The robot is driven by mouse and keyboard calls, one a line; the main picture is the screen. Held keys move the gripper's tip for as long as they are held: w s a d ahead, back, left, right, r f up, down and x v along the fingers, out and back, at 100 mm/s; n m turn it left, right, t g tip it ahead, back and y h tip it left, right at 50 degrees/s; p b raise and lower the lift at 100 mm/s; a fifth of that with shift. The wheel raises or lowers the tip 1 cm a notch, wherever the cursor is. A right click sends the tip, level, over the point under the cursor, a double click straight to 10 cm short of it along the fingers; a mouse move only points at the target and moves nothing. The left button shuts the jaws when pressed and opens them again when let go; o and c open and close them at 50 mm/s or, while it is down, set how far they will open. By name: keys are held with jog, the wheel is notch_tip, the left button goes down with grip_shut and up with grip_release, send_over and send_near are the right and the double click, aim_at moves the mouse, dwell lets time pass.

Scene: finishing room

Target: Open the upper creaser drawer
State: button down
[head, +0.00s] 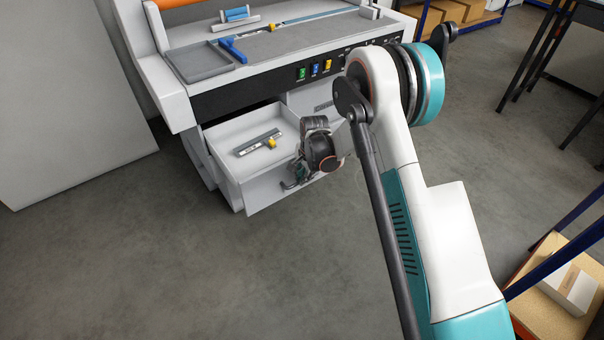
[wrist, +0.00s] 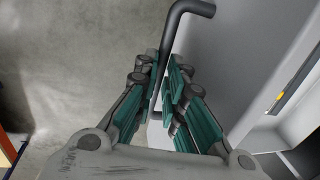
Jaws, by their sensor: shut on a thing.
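The creaser (head: 205,95) is a grey machine at the top of the head view. Its upper drawer (head: 222,142) is pulled well out below the black control strip, and its inside shows. A grey bar-shaped tool with a yellow part (head: 258,142) lies in the drawer. My gripper (head: 291,182) is at the drawer's front panel, partly hidden by my wrist. In the wrist view, my gripper (wrist: 166,95) is shut on the dark bar handle (wrist: 184,12), whose bent end sticks out past the fingers. The drawer front (wrist: 225,55) shows beside them.
Several coloured switches (head: 315,69) sit on the control strip. A pale cabinet or panel (head: 70,100) stands at the left. A rack with a box (head: 572,290) is at the lower right. The grey floor (head: 170,270) in front of the drawer is clear.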

jog(key=c, duration=1.7)
grip_release()
jog(key=shift+o, duration=0.2)
notch_tip(320, 180, up, 12)
jog(key=s+d, duration=0.1)
jog(key=shift+s+d, duration=0.15)
jog(key=shift+s, duration=0.25)
jog(key=shift+f, duration=0.1)
